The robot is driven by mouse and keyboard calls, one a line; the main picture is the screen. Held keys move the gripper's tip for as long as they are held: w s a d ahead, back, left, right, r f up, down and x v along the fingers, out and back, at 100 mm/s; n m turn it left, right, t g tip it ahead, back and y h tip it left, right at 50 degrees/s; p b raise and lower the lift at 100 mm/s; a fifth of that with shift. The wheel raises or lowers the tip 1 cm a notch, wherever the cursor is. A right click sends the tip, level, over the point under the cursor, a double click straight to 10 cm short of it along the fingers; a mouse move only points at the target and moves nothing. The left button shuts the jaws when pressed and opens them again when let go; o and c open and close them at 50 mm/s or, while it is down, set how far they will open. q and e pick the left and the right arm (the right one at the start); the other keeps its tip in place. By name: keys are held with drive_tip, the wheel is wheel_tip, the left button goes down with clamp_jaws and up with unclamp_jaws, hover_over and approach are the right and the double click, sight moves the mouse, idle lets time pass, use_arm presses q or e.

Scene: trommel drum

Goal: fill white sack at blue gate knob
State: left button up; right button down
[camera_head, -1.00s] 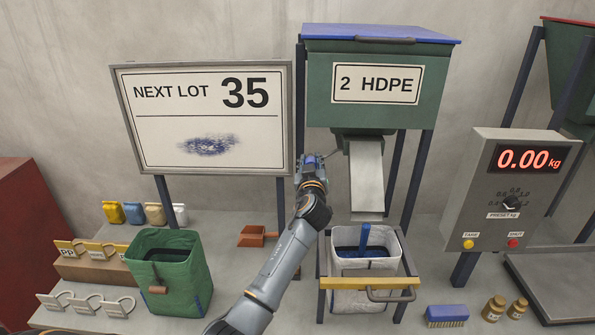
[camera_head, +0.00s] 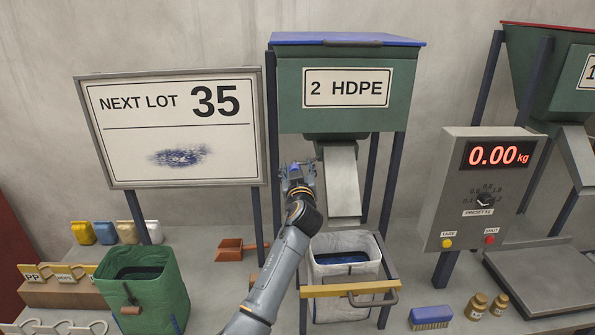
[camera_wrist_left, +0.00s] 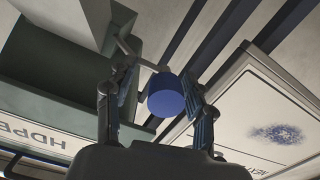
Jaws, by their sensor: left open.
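The white sack (camera_head: 322,272) hangs open in a yellow-barred frame (camera_head: 345,289) below the grey chute (camera_head: 342,180) of the green "2 HDPE" hopper (camera_head: 400,90). Dark blue material shows inside the sack. The blue gate knob (camera_wrist_left: 166,95) is on a grey lever under the hopper and shows clearly in the left wrist view. My left gripper (camera_head: 298,168) is at the knob, left of the chute. In the left wrist view its fingers (camera_wrist_left: 160,100) stand open on either side of the knob, with gaps visible. My right gripper is not in view.
A green sack (camera_head: 150,290) stands at left, near tags on racks. The "NEXT LOT 35" board (camera_head: 175,125) is left of the hopper. A scale display (camera_head: 498,155) reads 0.00 kg above a platform (camera_head: 545,280). A blue brush (camera_head: 430,315) and jars stand at front right.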

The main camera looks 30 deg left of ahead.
use_arm(q)
drive_tip(key=v, duration=1.2)
drive_tip(key=shift+f, duration=0.1)
